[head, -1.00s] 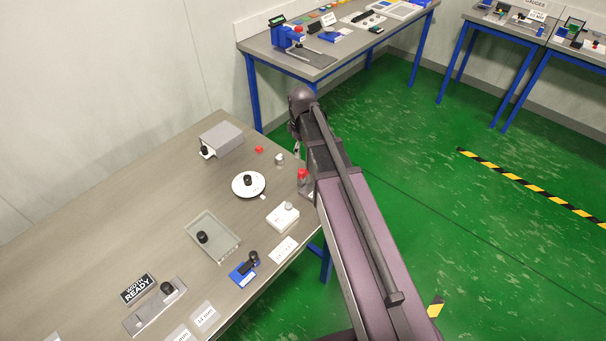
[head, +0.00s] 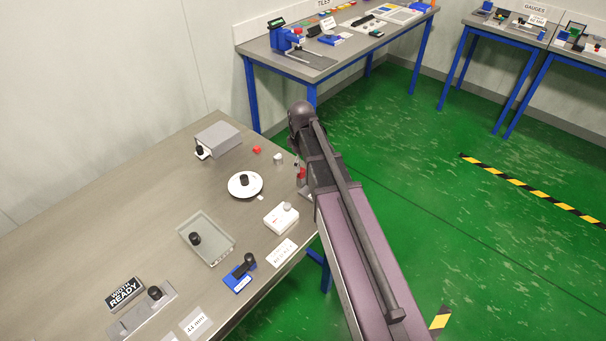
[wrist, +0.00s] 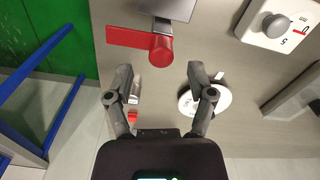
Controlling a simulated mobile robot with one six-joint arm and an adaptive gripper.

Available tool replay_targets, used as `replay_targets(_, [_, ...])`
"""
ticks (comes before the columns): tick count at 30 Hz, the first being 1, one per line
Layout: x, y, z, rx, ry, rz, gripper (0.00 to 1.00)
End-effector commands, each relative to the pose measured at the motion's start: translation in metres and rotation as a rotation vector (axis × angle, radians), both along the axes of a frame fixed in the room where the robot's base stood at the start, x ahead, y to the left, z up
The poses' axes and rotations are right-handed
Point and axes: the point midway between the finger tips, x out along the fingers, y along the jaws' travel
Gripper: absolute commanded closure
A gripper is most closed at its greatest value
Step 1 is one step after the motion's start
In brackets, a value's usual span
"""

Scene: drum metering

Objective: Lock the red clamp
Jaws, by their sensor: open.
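The red clamp (wrist: 161,50) shows in the wrist view at the top centre, with a rounded end and a flat red bar (wrist: 125,37) reaching left. It sits at a grey metal plate. My gripper (wrist: 161,76) is open and empty, its two fingers spread either side below the clamp's rounded end. No contact is visible. In the head view only a small part of the red clamp (head: 301,173) shows at the table's right edge, beside my arm. My arm hides the rest of it and the gripper fingers there.
A white box with a grey knob (head: 281,218), a white disc with a black knob (head: 245,185), a small red block (head: 257,150) and a grey box (head: 218,139) stand nearby on the table (head: 130,210). Green floor lies beyond the table's right edge.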

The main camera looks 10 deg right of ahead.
Motion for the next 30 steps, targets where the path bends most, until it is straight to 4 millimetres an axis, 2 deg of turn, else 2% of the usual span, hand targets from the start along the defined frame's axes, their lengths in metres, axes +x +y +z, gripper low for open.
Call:
replay_targets(3, [0.000,0.000,-0.013,0.000,0.000,0.000,0.30])
replay_targets(12, [0.000,0.000,-0.030,0.000,0.000,0.001,0.30])
replay_targets(28, [0.000,0.001,-0.034,0.000,0.000,0.001,0.30])
replay_targets(29, [0.000,0.001,-0.034,0.000,0.000,0.001,0.36])
replay_targets(30, [0.000,0.001,-0.034,0.000,0.000,0.001,0.48])
